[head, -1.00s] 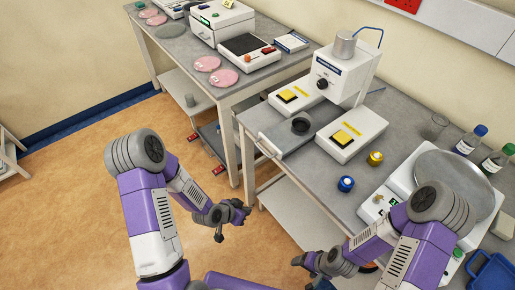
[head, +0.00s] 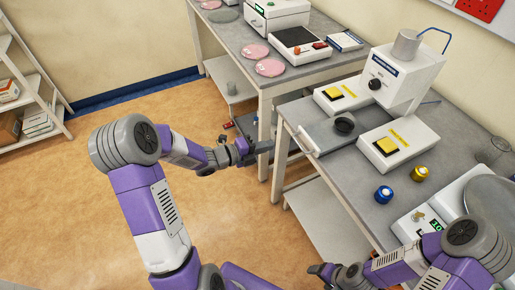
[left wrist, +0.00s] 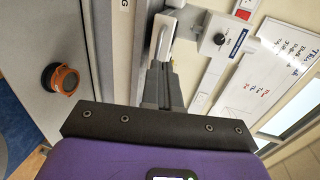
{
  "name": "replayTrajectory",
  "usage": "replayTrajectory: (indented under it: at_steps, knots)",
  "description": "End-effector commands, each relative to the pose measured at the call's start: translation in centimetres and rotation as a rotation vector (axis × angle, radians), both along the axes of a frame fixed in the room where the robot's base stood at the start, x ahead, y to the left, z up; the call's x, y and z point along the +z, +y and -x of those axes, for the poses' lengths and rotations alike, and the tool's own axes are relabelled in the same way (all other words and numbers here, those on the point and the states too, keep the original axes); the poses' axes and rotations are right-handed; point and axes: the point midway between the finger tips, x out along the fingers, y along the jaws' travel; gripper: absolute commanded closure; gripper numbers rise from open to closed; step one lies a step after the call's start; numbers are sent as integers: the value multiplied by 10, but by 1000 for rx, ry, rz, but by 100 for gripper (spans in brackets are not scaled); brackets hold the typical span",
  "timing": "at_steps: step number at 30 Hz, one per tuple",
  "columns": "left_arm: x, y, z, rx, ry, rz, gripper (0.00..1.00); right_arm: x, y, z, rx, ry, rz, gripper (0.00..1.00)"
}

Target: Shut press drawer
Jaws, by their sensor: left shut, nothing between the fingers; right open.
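The press (head: 405,75) stands on the bench at the right in the head view, between two white blocks with yellow buttons. Its grey drawer (head: 328,128) sticks out toward the bench's left edge, with a dark round cup (head: 344,123) on it. The drawer's pale handle (head: 308,142) is at its front end and shows in the left wrist view (left wrist: 166,38). My left gripper (head: 268,147) is shut and empty, just left of the handle, with an apparent small gap. My right gripper (head: 325,271) is low at the bottom, open and apart from the bench.
A scale (head: 425,220) is at the right. A second bench (head: 240,40) with pink dishes stands behind. Open floor lies left of the bench.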

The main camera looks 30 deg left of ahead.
Motion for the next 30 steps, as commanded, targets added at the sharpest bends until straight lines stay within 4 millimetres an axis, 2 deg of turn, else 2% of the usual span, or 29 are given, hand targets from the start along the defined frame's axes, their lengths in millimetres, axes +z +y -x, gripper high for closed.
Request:
replayTrajectory:
  at_steps: [6,12,18,30]
  knots:
    - [-11,-29,-37,-3,2,2,100,-5,0,0,0,0,0,25]
    - [-16,-44,-58,1,2,2,100,-7,0,0,0,0,0,25]
    - [-18,-49,-65,2,2,2,100,-7,0,0,0,0,0,25]
    - [-19,-47,-66,9,1,2,100,-10,0,0,0,0,0,25]
